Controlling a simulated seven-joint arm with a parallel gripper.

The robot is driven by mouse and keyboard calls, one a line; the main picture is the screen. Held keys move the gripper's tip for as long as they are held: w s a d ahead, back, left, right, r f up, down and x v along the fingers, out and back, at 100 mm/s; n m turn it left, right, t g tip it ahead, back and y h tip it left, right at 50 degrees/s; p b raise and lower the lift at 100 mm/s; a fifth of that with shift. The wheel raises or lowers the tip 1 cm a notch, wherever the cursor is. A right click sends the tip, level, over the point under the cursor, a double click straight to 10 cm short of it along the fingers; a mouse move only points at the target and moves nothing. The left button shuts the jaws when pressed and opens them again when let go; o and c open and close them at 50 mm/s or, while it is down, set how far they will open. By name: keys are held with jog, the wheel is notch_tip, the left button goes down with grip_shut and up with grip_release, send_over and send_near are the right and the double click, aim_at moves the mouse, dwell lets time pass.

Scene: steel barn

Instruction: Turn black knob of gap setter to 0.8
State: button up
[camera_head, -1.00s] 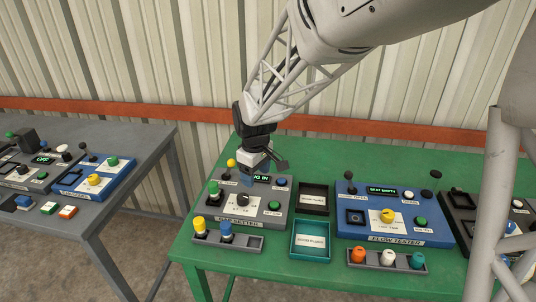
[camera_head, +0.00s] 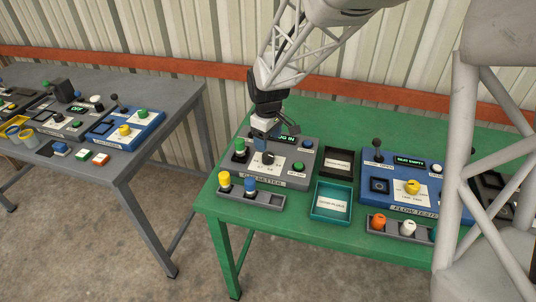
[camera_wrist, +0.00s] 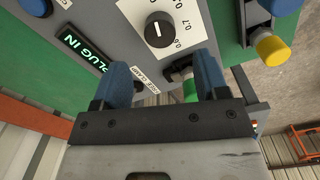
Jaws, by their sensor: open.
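The gap setter (camera_head: 298,180) is a grey panel at the left of the green table. Its black knob (camera_head: 267,158) shows close in the wrist view (camera_wrist: 158,30), on a white dial (camera_wrist: 188,22) marked 0.6 and 0.7. A white mark on the knob runs roughly up the picture; which value it points to I cannot tell. My gripper (camera_head: 262,138) is above the panel, just behind the knob. A display (camera_wrist: 85,52) reads "PLUG IN".
A green-topped post (camera_head: 239,145) stands at the panel's back left. A rack with yellow and blue plugs (camera_head: 238,197) sits in front. A black tray (camera_head: 337,163) and teal tray (camera_head: 330,203) lie to the right, then the blue flow tester (camera_head: 430,205).

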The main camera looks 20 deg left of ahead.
aim_at(268, 155)
jog(key=shift+f, duration=3.45)
jog(key=c, duration=0.9)
jog(key=shift+m, duration=0.5)
jog(key=m, duration=0.8)
jog(key=shift+m, duration=0.3)
